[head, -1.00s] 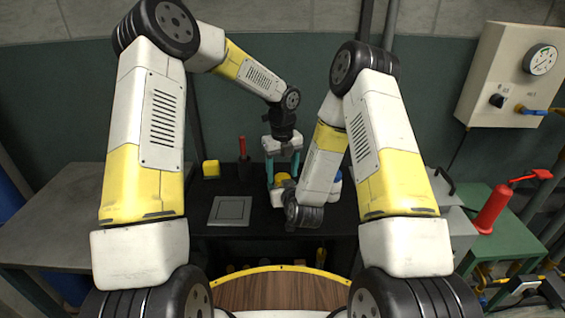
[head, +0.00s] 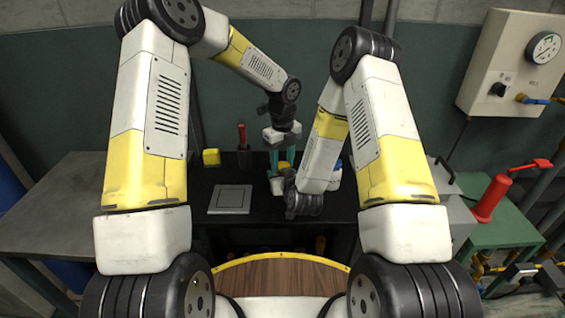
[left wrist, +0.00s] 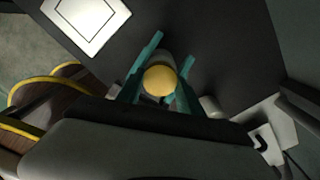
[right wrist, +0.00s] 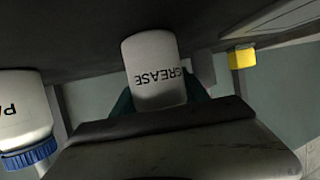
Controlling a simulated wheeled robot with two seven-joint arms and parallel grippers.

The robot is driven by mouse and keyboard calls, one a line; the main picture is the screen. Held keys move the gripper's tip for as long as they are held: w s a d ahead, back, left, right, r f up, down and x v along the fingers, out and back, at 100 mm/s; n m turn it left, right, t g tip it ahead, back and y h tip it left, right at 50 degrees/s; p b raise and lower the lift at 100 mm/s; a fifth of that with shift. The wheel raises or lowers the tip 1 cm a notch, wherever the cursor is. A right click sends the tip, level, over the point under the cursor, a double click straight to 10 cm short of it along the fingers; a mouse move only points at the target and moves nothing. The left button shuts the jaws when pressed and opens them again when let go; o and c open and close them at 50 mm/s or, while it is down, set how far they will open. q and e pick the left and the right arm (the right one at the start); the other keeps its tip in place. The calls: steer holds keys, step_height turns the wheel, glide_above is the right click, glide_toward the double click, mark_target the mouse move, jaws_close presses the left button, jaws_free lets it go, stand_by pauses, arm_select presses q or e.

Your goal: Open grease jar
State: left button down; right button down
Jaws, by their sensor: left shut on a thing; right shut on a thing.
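The grease jar (right wrist: 154,65) is white, with its label upside down in the right wrist view. My right gripper (right wrist: 158,100) is shut around its body; in the head view my right wrist hides those fingers. The jar's yellow lid (left wrist: 160,81) lies between the teal fingers of my left gripper (left wrist: 168,62), which is shut on it. In the head view my left gripper (head: 281,163) points down at the lid from above. The lid is hidden in the right wrist view. I cannot tell whether it has come loose from the jar.
A white jar with a blue cap (right wrist: 30,155) stands beside the grease jar. A yellow block (head: 211,157), a dark holder with a red-handled tool (head: 243,150) and a flat grey plate (head: 230,199) are on the black table to the left.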

arm_select(q)
steer(key=n, duration=0.4)
steer(key=c, duration=0.7)
jaws_free()
steer(key=shift+c, duration=0.2)
step_height(320, 180, up, 4)
steer(key=shift+r, duration=0.2)
steer(key=shift+c, duration=0.3)
steer(key=shift+r, duration=0.25)
steer(key=shift+c, duration=1.2)
step_height(320, 180, up, 3)
steer(key=shift+f+m, duration=0.1)
steer(key=shift+m, duration=1)
steer(key=shift+f, duration=3.85)
